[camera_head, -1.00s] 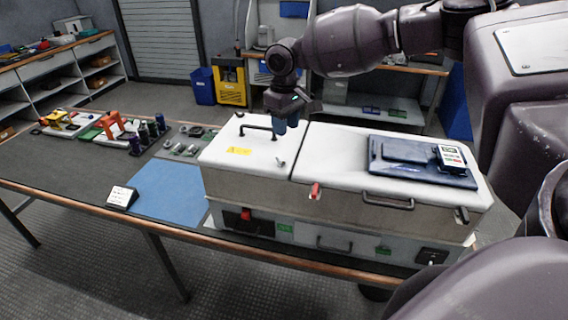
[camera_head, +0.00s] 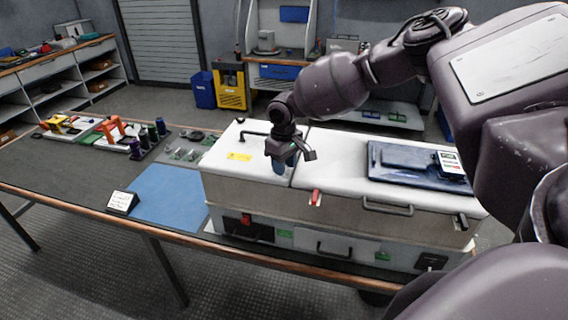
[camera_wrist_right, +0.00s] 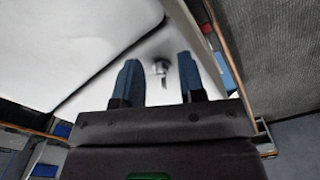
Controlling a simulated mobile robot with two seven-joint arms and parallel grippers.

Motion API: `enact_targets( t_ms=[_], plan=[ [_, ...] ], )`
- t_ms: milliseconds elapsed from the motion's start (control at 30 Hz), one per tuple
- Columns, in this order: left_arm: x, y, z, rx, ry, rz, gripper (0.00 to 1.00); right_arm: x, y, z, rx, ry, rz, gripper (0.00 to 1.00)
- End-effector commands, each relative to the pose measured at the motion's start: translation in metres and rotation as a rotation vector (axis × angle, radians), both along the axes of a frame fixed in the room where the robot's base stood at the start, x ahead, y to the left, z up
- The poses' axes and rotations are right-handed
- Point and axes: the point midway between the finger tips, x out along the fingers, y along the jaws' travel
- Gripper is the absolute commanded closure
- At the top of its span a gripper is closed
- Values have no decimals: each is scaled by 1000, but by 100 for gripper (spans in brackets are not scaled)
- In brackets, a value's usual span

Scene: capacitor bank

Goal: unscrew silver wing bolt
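The silver wing bolt (camera_wrist_right: 161,68) stands on the white top of the cabinet (camera_head: 330,155). In the right wrist view it appears in the gap between my two blue fingers, near their tips. My right gripper (camera_head: 284,166) is above the left lid section, by the seam, with its fingers pointing down. In the right wrist view the fingers (camera_wrist_right: 158,62) are wide apart and hold nothing. I cannot tell how high the tips are above the bolt. In the head view the gripper hides the bolt. My left gripper is not in view.
A blue panel with a white-labelled block (camera_head: 415,165) lies on the right lid section. A red latch (camera_head: 315,198) sits at the front edge. A blue mat (camera_head: 170,193) and small sign (camera_head: 122,202) are left.

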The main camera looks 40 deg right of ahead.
Motion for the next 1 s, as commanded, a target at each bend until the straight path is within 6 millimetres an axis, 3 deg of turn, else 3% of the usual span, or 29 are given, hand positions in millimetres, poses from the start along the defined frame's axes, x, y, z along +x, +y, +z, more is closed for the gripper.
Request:
enact_targets(
  t_ms=[300, 567, 1000],
  plan=[
    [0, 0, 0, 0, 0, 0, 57, 0, 0, -2, 0, -1, 0, 63],
    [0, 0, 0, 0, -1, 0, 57, 0, 0, -2, 0, -1, 0, 100],
    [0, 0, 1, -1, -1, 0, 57, -1, 1, -5, 6, 4, 84, 100]
  ],
)
